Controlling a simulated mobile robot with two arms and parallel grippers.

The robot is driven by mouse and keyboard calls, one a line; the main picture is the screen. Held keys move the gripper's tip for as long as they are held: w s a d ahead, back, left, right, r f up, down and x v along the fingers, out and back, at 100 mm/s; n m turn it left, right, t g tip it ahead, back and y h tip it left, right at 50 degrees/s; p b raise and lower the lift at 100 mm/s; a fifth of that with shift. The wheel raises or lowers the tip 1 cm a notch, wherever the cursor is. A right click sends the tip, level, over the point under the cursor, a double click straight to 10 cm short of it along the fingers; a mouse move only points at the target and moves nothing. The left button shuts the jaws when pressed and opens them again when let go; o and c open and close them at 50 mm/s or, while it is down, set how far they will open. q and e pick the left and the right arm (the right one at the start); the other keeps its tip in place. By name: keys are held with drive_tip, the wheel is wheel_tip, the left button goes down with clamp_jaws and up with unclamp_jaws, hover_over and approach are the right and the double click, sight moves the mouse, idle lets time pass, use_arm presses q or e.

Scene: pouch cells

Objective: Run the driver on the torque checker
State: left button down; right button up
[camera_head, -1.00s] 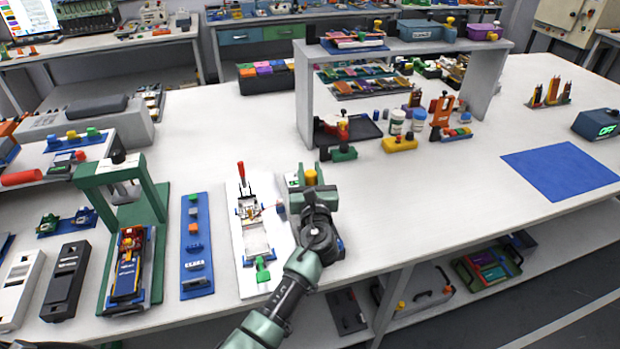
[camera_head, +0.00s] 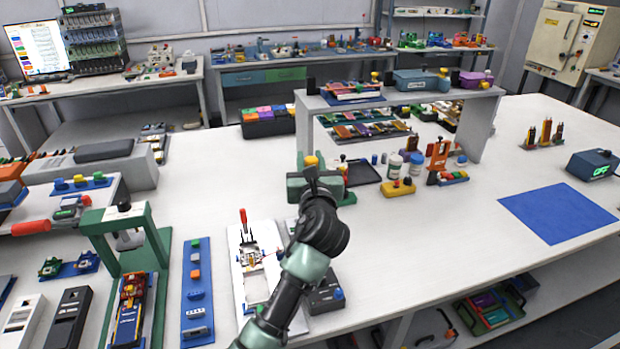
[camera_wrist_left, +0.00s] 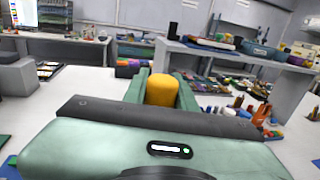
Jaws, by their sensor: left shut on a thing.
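My left gripper (camera_head: 311,172) is raised above the middle of the white bench, left of the shelf's foreground. It is shut on a yellow-topped thing (camera_head: 310,161), which looks like the driver's handle. In the left wrist view the yellow rounded end (camera_wrist_left: 160,90) sits between the two green fingers; the rest of it is hidden. A dark box with a blue knob (camera_head: 325,296) lies below and partly behind my left arm. A dark blue box with a green lit display (camera_head: 597,168) stands at the right. I cannot tell which box is the torque checker. My right gripper is not in view.
A white fixture board (camera_head: 252,290) and a blue strip (camera_head: 197,300) lie left of my arm, beside a green press (camera_head: 125,225).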

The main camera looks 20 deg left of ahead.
use_arm(q)
drive_tip(key=shift+r, duration=0.85)
drive_tip(key=shift+p, duration=0.7)
